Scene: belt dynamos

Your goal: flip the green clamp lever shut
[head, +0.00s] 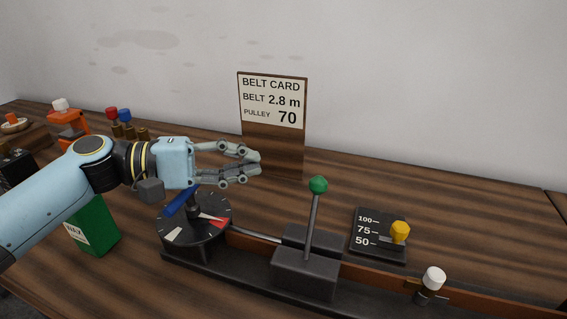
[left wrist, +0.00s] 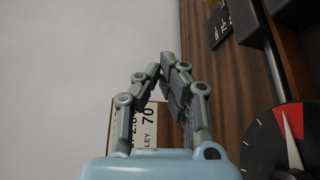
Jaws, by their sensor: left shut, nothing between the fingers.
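The green clamp lever is a grey rod with a green ball knob (head: 318,185), standing nearly upright from a dark block (head: 305,275) on the long black base in the head view. My left gripper (head: 258,163) is shut and empty. In the head view it appears above the round dial (head: 195,225) and to the left of the green knob, apart from it. The left wrist view also shows the shut fingers (left wrist: 170,60), with the belt card behind them. The green knob does not show in the left wrist view. My right gripper is not in view.
The belt card (head: 272,100) stands behind my left gripper, reading belt 2.8 m, pulley 70. Right of the lever are a scale plate with a yellow knob (head: 400,231) and a white-topped post (head: 433,279). A green box (head: 95,228) stands at the left, below my arm.

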